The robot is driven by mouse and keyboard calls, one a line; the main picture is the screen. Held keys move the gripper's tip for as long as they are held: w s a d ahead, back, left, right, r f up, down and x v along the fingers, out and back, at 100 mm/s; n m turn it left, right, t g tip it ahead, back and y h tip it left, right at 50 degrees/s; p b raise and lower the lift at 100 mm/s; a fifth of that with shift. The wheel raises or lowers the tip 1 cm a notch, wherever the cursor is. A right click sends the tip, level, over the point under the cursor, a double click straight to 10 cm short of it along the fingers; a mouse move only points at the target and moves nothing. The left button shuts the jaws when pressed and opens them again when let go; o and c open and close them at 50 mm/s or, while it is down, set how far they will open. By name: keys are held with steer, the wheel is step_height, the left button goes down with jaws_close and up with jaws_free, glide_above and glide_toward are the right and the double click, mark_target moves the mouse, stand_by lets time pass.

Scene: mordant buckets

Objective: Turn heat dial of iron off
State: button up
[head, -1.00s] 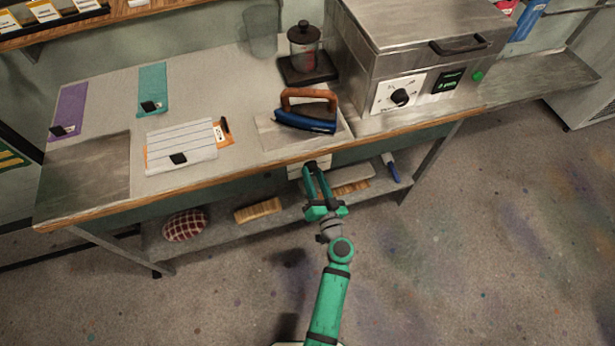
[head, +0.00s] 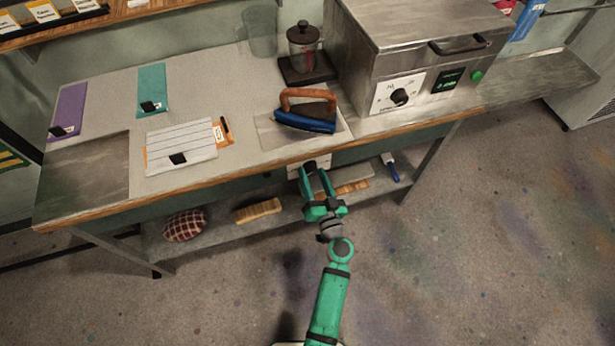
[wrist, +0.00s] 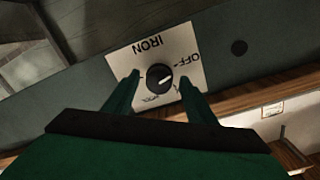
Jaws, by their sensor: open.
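The iron's heat dial (wrist: 159,76) is a round black knob with a light pointer line, on a white plate (wrist: 176,47) marked IRON and OFF. In the wrist view the lettering is upside down, and the pointer faces right, below the OFF mark; its exact setting is unclear. In the head view the dial (head: 310,165) is on the bench's front, below the blue iron (head: 305,122) with its brown handle. My green gripper (wrist: 159,80) is open, with a finger on either side of the dial. Contact cannot be told. It also shows in the head view (head: 315,171).
The iron rests on a plate on the bench top (head: 230,110). A metal box (head: 420,60) with its own black knob (head: 400,97) stands to the right. A lower shelf (head: 220,223) below holds brushes and a checked cushion (head: 185,225). The floor at right is clear.

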steer(key=v, duration=1)
steer(key=shift+s, duration=0.35)
